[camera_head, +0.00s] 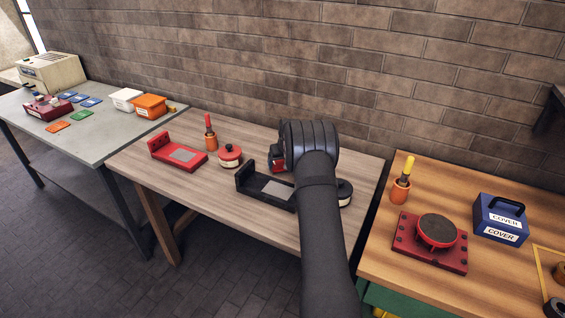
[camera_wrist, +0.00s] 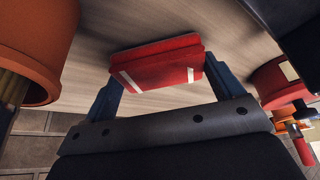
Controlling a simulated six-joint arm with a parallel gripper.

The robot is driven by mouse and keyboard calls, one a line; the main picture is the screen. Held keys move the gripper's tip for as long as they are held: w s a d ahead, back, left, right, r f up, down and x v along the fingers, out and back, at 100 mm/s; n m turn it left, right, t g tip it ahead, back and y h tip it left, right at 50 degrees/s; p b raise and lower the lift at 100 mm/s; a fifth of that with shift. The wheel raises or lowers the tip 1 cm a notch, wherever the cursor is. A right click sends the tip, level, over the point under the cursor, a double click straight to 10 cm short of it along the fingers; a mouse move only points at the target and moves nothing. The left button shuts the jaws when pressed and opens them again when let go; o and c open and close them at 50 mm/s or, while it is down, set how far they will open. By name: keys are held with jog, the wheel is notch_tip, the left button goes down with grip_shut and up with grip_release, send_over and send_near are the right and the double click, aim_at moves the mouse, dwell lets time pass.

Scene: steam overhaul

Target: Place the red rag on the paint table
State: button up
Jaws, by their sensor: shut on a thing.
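The red rag (camera_wrist: 160,62), a folded red block with white stripes, is between the two blue fingers of my gripper (camera_wrist: 162,75) in the wrist view. My gripper is shut on it, over a wooden tabletop. In the head view, a bit of the rag (camera_head: 277,163) shows beside my dark wrist, which hides most of the gripper. Below is the middle table (camera_head: 200,207), with pale wood and painting things; it looks like the paint table. I cannot tell whether the rag touches the tabletop.
Near my gripper stand a red tin (camera_head: 229,156), an orange brush pot (camera_head: 211,140) and a black holder (camera_head: 264,188). A red holder (camera_head: 178,152) is further left. A grey table (camera_head: 100,140) stands left, and a brown bench (camera_head: 390,250) right. A brick wall is behind.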

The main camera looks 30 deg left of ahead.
jog(key=shift+f, duration=0.2)
jog(key=o, duration=0.8)
jog(key=r, duration=1)
jog(key=shift+s+d, duration=0.35)
jog(key=shift+f, duration=0.1)
jog(key=f, duration=0.9)
jog(key=shift+w+a+f, duration=0.25)
jog(key=shift+w+a, duration=0.1)
notch_tip(320, 180, up, 4)
jog(key=shift+f, duration=0.2)
jog(key=shift+r, duration=0.55)
